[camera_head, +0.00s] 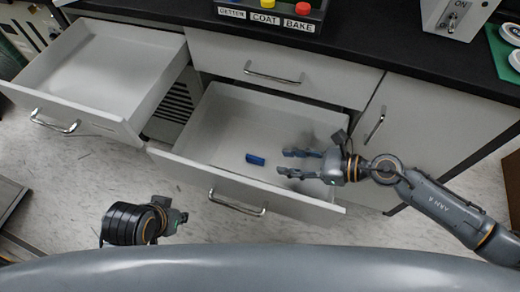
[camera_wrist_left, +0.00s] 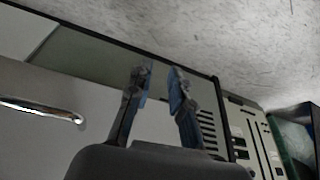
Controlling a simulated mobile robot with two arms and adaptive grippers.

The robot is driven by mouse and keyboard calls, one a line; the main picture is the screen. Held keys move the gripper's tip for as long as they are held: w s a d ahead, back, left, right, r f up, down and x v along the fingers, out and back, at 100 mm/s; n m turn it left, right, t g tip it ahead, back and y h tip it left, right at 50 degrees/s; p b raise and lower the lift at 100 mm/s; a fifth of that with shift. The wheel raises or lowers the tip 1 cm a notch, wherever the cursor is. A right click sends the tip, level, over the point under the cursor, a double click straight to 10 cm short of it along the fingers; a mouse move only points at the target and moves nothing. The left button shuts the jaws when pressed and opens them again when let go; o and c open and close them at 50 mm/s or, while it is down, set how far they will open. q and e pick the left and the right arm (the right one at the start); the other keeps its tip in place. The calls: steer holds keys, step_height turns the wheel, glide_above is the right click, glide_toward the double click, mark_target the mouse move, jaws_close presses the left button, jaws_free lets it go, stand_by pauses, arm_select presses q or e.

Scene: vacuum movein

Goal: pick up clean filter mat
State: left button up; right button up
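A small blue block (camera_head: 255,159) lies on the floor of the open lower middle drawer (camera_head: 228,110). It is the only loose item in that drawer; I cannot tell for sure whether it is the clean filter mat. My right gripper (camera_head: 282,162) is over the drawer, just right of the blue block. Its fingers are apart and empty, pointing left toward the block. My left gripper (camera_head: 182,217) is in front of the drawers, low and to the left. In the left wrist view its fingers (camera_wrist_left: 160,72) are apart with nothing between them.
An upper left drawer (camera_head: 100,70) is open and looks empty. The middle upper drawer (camera_head: 290,75) and the right cabinet door (camera_head: 425,130) are shut. The black counter (camera_head: 370,35) carries a button panel with coloured buttons (camera_head: 268,4). Speckled floor lies free in front.

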mark_target(266, 167)
steer(key=x, duration=0.6)
steer(key=shift+s+a+f, duration=0.15)
steer(key=shift+a, duration=0.25)
jaws_close()
